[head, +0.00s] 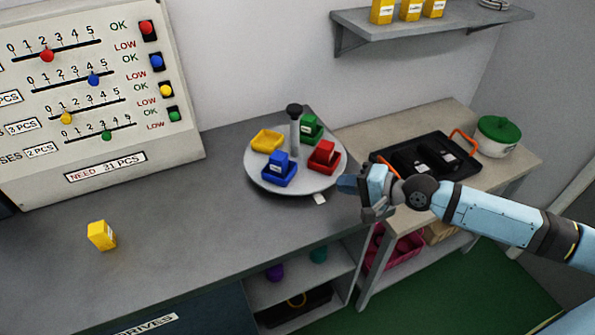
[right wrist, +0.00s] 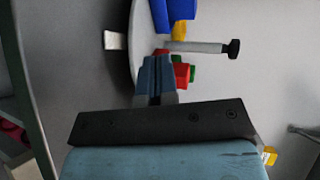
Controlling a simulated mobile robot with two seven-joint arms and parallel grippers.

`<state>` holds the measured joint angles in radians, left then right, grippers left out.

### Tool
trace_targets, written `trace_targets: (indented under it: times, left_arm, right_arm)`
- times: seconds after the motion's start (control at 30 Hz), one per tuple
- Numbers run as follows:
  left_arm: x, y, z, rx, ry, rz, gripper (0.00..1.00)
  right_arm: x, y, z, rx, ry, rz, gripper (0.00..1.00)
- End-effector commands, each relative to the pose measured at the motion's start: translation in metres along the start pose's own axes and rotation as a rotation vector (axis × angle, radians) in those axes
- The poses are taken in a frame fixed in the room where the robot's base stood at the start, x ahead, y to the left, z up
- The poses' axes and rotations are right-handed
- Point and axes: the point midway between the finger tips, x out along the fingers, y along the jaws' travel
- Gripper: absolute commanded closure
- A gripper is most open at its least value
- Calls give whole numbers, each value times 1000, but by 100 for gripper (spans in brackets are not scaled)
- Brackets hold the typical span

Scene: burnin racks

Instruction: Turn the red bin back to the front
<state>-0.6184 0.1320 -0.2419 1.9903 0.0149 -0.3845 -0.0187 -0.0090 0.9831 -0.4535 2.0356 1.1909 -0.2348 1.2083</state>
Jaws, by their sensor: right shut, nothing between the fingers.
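The red bin (head: 324,162) sits on the right side of a round grey turntable (head: 262,180), with a red block in it. The blue bin (head: 279,178) with a blue block is at the turntable's front, the yellow bin (head: 267,141) at the back left, the green bin (head: 311,130) at the back. A post with a dark knob (head: 294,110) rises from the turntable. My right gripper (head: 348,184) is shut and empty at the turntable's right edge, beside the red bin. In the right wrist view its fingers (right wrist: 155,78) partly hide the red bin (right wrist: 182,75). My left gripper is out of view.
A yellow box (head: 102,235) stands on the grey bench at left, before a board of sliders (head: 95,100). A side table at right holds a black tray (head: 463,164) and a green-lidded pot (head: 497,136). A wall shelf (head: 385,24) hangs above.

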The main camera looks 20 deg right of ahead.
Motion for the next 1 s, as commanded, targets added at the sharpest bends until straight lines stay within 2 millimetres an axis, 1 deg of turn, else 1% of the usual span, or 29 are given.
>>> trace_targets:
  times: [0.03,0.3,0.37,0.5,0.6,0.7,1.0]
  left_arm:
    - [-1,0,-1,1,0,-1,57]
    - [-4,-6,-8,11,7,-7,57]
    - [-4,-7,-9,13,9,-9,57]
    - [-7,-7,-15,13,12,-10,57]
    - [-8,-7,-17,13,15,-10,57]
    - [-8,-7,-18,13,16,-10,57]
    - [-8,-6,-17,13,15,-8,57]
  right_arm:
    - [10,-3,0,3,-1,-6,100]
    - [68,-3,0,1,0,-5,100]
    - [80,-2,1,0,-1,-3,100]
    - [100,-10,1,-2,-1,-3,100]
    - [110,-12,1,-1,-1,-2,100]
    - [115,-12,1,-1,-1,-1,100]
    - [117,-12,1,-2,-1,0,100]
